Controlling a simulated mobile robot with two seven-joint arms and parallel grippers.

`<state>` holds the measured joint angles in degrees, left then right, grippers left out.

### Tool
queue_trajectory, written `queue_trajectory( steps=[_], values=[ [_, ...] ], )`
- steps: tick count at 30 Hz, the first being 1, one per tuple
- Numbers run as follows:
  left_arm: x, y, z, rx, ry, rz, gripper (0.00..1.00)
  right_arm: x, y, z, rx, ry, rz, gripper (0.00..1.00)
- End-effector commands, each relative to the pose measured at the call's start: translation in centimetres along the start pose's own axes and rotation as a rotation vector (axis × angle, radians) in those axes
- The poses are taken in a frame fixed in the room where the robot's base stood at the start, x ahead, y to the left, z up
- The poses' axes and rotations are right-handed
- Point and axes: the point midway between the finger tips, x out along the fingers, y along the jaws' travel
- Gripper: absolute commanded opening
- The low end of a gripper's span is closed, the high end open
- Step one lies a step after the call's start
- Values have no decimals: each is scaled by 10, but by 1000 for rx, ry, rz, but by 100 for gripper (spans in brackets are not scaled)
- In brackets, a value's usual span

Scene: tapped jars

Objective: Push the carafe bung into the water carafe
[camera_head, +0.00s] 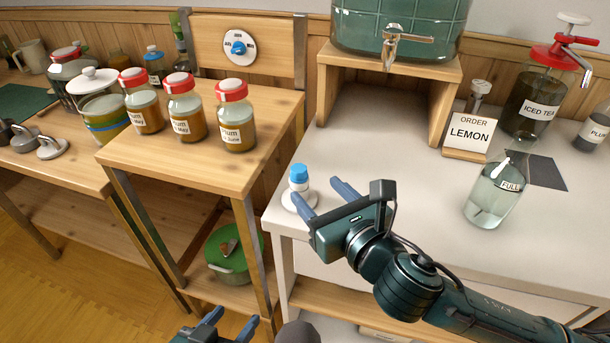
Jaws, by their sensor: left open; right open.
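The water carafe (493,200) is a clear glass vessel with a FULL label, upright on the white counter at the right. Its mouth is hard to make out. A small white piece with a blue top (299,173), which looks like the carafe bung, stands on a round white base (287,201) at the counter's left edge. My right gripper (315,189) is open and empty, its fingers pointing at this piece; one fingertip overlaps the base in the picture. Contact cannot be told. My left gripper (231,318) is open at the bottom edge, low in front of the wooden table.
A LEMON order card (469,133) and a dark mat (548,172) are near the carafe. A tapped dispenser (400,30) on a wooden stand and an iced tea jar (536,100) stand behind. Several red-lidded plum jars (236,117) crowd the wooden table. The mid-counter is clear.

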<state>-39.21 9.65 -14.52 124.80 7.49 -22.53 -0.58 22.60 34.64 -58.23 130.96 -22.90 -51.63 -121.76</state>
Motion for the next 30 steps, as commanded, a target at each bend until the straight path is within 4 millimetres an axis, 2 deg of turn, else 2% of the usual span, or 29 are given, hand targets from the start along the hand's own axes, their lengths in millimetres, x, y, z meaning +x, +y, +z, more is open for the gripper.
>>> queue_trajectory(
  steps=[1,6,12,18,26,30],
  values=[
    [0,0,0,0,2,0,57,12,0,1,2,-2,-1,56],
    [2,0,0,-1,4,1,57,44,0,0,2,-2,0,56],
    [2,0,1,-5,4,2,57,71,0,0,1,-1,0,56],
    [2,0,1,-6,5,3,57,81,0,1,1,-2,1,56],
    [2,0,0,-7,7,4,57,82,0,1,1,-2,1,56],
    [2,1,0,-7,7,4,57,82,0,1,0,-1,1,45]
  ],
)
